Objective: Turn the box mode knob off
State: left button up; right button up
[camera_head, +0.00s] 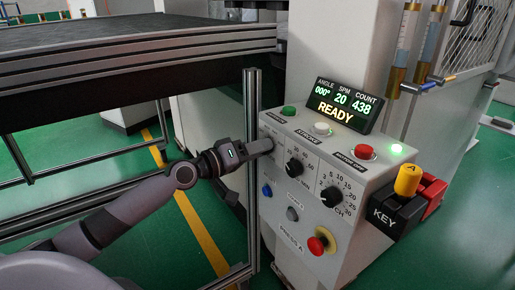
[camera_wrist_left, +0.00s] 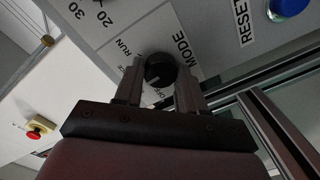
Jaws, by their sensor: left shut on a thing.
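The grey control box (camera_head: 335,235) stands right of centre in the head view. My left gripper (camera_head: 266,145) reaches its left front corner from the left and hides the mode knob there. In the left wrist view the black mode knob (camera_wrist_left: 160,69) sits between the two fingers of my left gripper (camera_wrist_left: 158,75), beside the MODE and RUN lettering. The fingers are shut on the knob. A pale pointer mark shows on the knob's lower part; which label it points to is hard to tell. My right gripper is not in view.
Two other black knobs, the middle one (camera_head: 294,168) and the right one (camera_head: 331,197), are on the same panel. A blue reset button (camera_head: 267,191) and a red stop button (camera_head: 316,245) sit lower. A metal frame post (camera_head: 251,130) stands close left of the box.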

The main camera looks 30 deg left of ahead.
pick_arm(q)
jog(key=n+p, duration=0.4)
jog(key=n, duration=0.6)
jog(key=shift+n, duration=0.4)
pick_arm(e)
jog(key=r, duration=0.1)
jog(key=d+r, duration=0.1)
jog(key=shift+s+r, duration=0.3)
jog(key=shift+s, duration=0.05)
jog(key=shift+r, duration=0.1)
pick_arm(q)
jog(key=o, duration=1.1)
jog(key=shift+c, duration=0.2)
jog(key=shift+a, duration=0.1)
